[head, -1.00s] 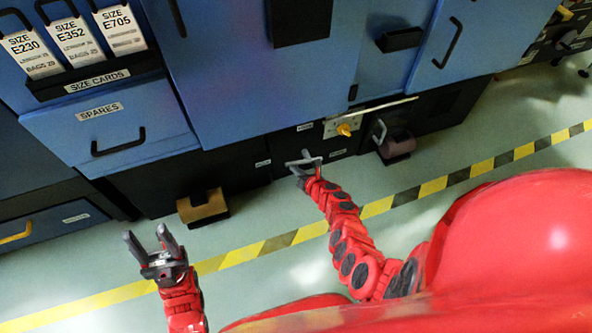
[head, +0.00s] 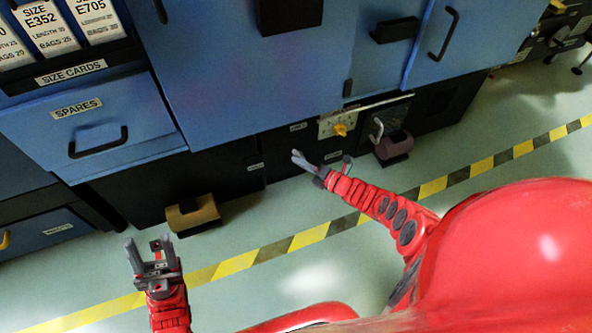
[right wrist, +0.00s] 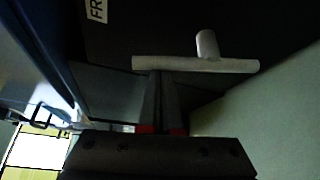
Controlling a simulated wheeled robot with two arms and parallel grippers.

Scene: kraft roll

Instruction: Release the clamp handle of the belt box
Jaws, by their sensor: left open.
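The belt box is not clearly identifiable among the low black units. In the right wrist view a pale grey T-shaped handle (right wrist: 200,64), with a crossbar and short stub, stands out from a dark face and is probably the clamp handle. My right gripper (right wrist: 160,76) points at it; the fingers lie close together with nothing visible between them. Their tips meet the crossbar's lower edge left of the stub; touching is unclear. In the head view my right gripper (head: 306,164) is low before the black front. My left gripper (head: 147,248) is open and empty above the floor.
A yellow knob (head: 341,129) sits on a pale plate above right of my right gripper. A silver handle (head: 376,129) and a dark roll (head: 394,145) are further right. A brown roll (head: 193,213) sticks out low left. Striped tape (head: 310,236) crosses clear floor.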

